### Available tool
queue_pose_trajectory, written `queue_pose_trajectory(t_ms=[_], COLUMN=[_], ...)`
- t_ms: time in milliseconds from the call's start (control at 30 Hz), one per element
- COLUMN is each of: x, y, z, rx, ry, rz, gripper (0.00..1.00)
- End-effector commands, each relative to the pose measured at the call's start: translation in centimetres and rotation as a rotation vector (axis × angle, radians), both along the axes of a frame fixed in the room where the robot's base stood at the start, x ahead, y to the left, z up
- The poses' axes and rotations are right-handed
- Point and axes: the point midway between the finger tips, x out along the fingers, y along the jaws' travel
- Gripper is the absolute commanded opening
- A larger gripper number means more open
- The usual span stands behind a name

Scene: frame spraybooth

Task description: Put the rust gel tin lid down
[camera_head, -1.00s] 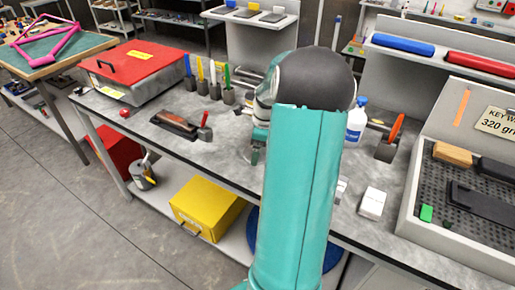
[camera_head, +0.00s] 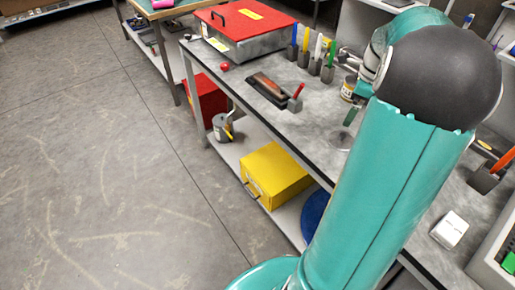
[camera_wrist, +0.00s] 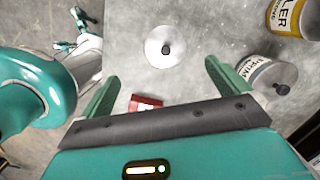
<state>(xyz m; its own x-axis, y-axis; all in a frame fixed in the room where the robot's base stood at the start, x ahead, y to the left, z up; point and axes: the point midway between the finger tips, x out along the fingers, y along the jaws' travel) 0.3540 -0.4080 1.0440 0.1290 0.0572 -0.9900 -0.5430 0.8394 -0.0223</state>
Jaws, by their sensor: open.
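A pale round lid with a dark knob (camera_wrist: 165,47) appears to lie flat on the grey bench in the wrist view; I take it for the rust gel tin lid. My gripper (camera_wrist: 162,71) is open, with its two green fingers spread wide and nothing between them. The lid sits just past the fingertips, apart from both. In the head view my gripper (camera_head: 352,113) is low over the bench, partly hidden behind my arm.
A primer tin with a dark knob (camera_wrist: 262,72) and a filler tin (camera_wrist: 284,18) stand to the right in the wrist view. A red item (camera_wrist: 145,103) is partly hidden by my gripper. The bench's front edge (camera_head: 282,138) is close by; bare bench surrounds the lid.

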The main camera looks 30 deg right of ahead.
Motion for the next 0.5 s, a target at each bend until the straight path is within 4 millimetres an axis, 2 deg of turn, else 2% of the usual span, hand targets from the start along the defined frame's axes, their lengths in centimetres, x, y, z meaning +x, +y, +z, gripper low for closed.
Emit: queue_pose_trajectory(t_ms=[100, 167, 233, 367, 500], x=[2.1, 2.9, 3.5, 3.4, 2.0], y=[5.1, 8.4, 12.4, 19.5, 26.4], z=[2.2, 3.4, 4.7, 6.5, 7.6], rx=[-0.072, -0.121, -0.179, -0.285, -0.403], ry=[-0.012, -0.021, -0.032, -0.053, -0.084], rz=[0.236, 0.397, 0.598, 0.964, 1.352], gripper=[1.00, 1.00, 1.00, 1.00, 1.00])
